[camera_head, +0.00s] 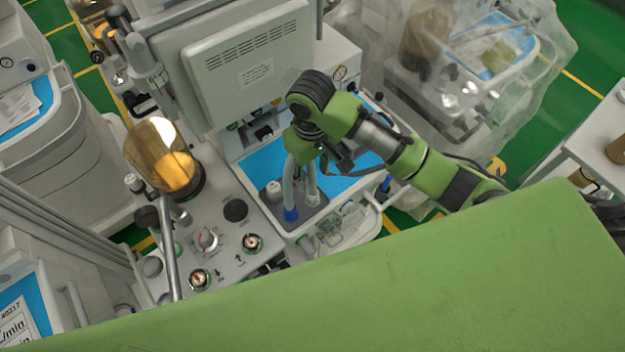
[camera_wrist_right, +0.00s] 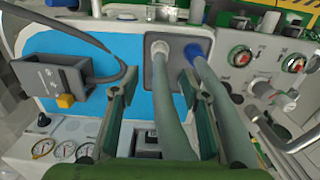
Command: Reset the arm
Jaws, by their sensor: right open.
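My right arm (camera_head: 405,155) reaches in from the right in the head view, bent over an anaesthesia cart. My right gripper (camera_head: 305,152) points down above the cart's blue top (camera_head: 262,162); its fingertips are partly hidden there. In the right wrist view the gripper (camera_wrist_right: 160,85) is open, with its fingers apart. A grey hose with a white end (camera_wrist_right: 160,47) runs between the fingers in the picture. A second hose with a blue end (camera_wrist_right: 198,50) passes by the right finger. I cannot tell whether the fingers touch the hoses. My left gripper is not in view.
A grey monitor back (camera_head: 240,65) stands behind the gripper. An amber-filled glass cylinder (camera_head: 165,155) and control knobs (camera_head: 205,240) are to the left. A plastic-wrapped cart (camera_head: 470,100) stands at the back right. Green floor (camera_head: 590,45) shows at right.

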